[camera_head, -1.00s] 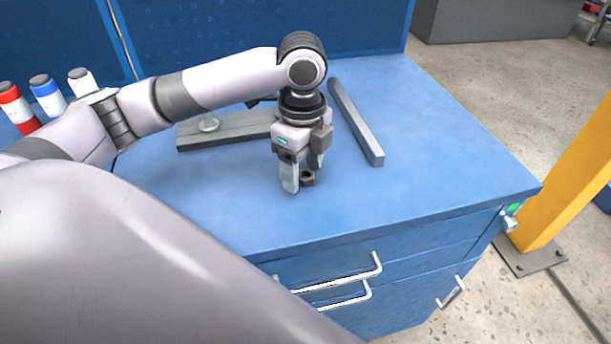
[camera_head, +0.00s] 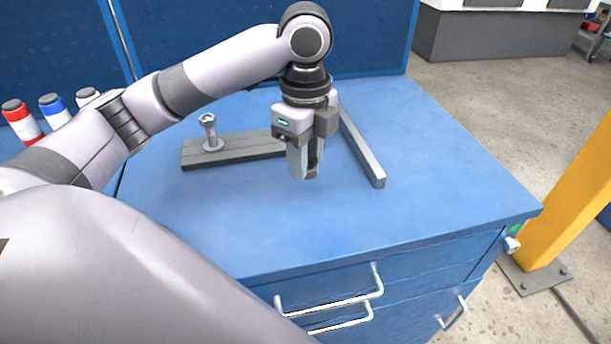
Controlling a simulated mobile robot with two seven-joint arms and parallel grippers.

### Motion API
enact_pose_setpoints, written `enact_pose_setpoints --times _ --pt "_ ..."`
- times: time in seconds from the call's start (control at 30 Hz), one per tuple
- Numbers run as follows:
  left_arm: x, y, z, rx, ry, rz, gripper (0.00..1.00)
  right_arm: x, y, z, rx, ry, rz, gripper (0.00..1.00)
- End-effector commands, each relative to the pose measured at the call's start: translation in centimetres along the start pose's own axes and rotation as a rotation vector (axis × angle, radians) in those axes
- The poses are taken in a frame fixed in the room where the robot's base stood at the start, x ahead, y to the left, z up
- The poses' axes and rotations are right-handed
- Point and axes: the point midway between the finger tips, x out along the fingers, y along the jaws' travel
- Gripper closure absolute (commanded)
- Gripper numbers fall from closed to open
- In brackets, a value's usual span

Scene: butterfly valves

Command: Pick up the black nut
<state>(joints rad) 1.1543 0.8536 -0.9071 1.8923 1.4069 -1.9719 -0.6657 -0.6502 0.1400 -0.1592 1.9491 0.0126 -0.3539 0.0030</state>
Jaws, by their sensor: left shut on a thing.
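My left gripper (camera_head: 306,170) points down above the blue workbench top (camera_head: 262,222), right of its middle. Its fingers are shut on the black nut (camera_head: 313,171), of which only a small dark part shows between the fingertips. The rest of the nut is hidden by the fingers. The gripper appears raised off the bench top. My right gripper is not in view.
A grey bar (camera_head: 228,150) with an upright bolt (camera_head: 209,132) lies behind and left of the gripper. Another grey bar (camera_head: 363,152) lies to the right. Red, blue and white capped bottles (camera_head: 22,121) stand at far left. The front bench top is clear.

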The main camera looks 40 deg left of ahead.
Motion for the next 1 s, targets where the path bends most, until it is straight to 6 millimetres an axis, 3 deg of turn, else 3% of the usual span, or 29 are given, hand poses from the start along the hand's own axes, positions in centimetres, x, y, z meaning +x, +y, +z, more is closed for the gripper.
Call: enact_pose_setpoints --times 0.03,0.1,0.4,0.63,1.0 --pt "-2.2 -0.1 -0.1 0.001 0.002 -0.009 0.99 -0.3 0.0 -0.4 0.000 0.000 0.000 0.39" --pt "-4.4 -0.1 0.0 -0.002 -0.002 -0.007 0.99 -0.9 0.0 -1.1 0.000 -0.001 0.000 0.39" --pt "-10.5 -0.1 0.0 -0.002 -0.001 -0.003 0.99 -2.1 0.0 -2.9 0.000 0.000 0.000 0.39" --pt "-12.6 0.0 0.0 -0.002 -0.001 -0.001 0.99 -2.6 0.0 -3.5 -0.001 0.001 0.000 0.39" --pt "-13.0 0.0 0.0 -0.001 0.000 0.001 0.99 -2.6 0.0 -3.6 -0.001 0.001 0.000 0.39"
